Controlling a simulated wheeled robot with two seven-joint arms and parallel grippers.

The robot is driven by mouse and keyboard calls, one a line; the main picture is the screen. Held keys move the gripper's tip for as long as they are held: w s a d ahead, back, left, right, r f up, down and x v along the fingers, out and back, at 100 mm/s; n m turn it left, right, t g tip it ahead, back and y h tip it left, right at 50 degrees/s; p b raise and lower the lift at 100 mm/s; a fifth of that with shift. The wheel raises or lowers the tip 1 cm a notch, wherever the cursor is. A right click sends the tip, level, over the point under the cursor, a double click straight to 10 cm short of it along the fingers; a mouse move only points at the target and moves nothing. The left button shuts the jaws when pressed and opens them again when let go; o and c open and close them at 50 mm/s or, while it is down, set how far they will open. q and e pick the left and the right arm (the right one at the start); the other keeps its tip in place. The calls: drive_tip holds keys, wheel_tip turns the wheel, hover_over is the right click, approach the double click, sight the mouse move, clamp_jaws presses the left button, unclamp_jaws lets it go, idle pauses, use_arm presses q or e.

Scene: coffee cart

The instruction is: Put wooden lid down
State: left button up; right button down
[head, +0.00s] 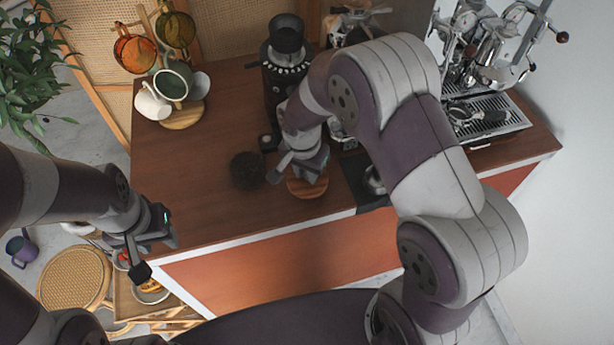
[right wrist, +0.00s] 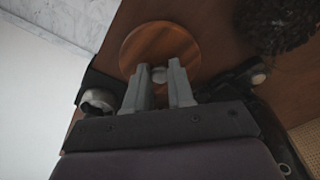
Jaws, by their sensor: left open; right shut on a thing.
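The wooden lid (head: 308,188) is a round brown disc under my right gripper (head: 296,172), near the front edge of the counter. In the right wrist view the lid (right wrist: 150,42) shows a pale knob (right wrist: 159,74) between the two fingertips of my right gripper (right wrist: 160,84). The right gripper is shut on the lid by this knob. The lid looks level and close to the counter top; whether it touches cannot be told. My left gripper (head: 152,244) is open and empty, left of the counter's front left corner.
A dark round bowl-like thing (head: 248,170) stands left of the lid. A black grinder (head: 284,75) stands behind. A cup tree with cups (head: 172,86) is at the back left, an espresso machine (head: 487,117) at the right. The counter's left part (head: 185,180) is clear.

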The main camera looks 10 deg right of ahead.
sight(304, 180)
drive_tip(key=f, duration=0.2)
drive_tip(key=f+p, duration=0.1)
drive_tip(key=shift+a+f, duration=0.3)
drive_tip(key=shift+f, duration=0.2)
drive_tip(key=shift+w+d+f, duration=0.1)
drive_tip(key=shift+f, duration=0.1)
drive_tip(key=c, duration=1.4)
unclamp_jaws()
drive_tip(key=shift+b, duration=0.3)
drive_tip(key=o, duration=0.4)
